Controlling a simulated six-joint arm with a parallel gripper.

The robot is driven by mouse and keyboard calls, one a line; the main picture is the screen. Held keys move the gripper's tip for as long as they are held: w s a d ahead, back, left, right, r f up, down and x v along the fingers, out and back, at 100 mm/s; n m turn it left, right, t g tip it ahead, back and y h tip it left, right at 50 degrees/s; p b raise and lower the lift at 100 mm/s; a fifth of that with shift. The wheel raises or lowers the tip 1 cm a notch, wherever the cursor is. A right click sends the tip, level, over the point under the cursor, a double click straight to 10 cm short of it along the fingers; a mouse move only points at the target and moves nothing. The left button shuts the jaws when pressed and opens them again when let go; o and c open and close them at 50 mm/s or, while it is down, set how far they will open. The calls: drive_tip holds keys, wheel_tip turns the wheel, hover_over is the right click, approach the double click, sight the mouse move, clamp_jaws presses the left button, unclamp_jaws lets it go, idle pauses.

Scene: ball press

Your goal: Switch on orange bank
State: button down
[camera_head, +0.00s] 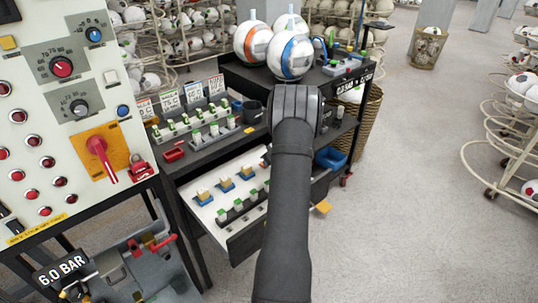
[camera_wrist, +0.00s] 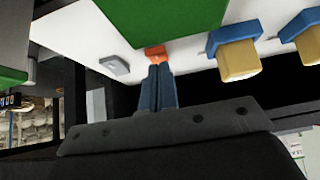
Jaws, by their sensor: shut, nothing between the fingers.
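My gripper (camera_wrist: 160,72) shows in the wrist view with its two blue fingers shut together and nothing between them. Its tips are close to a small orange block (camera_wrist: 155,52) on a white panel; I cannot tell whether they touch it. Blue-and-yellow switches (camera_wrist: 236,52) stand to the right, and a small grey piece (camera_wrist: 115,66) lies to the left. In the head view, my black arm reaches over the open drawer (camera_head: 238,213) and hides the fingertips. Blue-and-yellow switches (camera_head: 225,184) show in the drawer left of the arm. Which parts form the orange bank is unclear.
A control panel (camera_head: 60,130) with an orange-backed red lever (camera_head: 98,146) stands at left. Switch rows (camera_head: 190,127) sit on the dark bench above the drawer. A green block (camera_wrist: 150,20) is close above the fingertips.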

drive_tip(key=shift+f, duration=0.3)
drive_tip(key=shift+d, duration=0.1)
drive_tip(key=shift+s+f, duration=0.1)
drive_tip(key=shift+f, duration=0.25)
drive_tip(key=shift+r, duration=0.8)
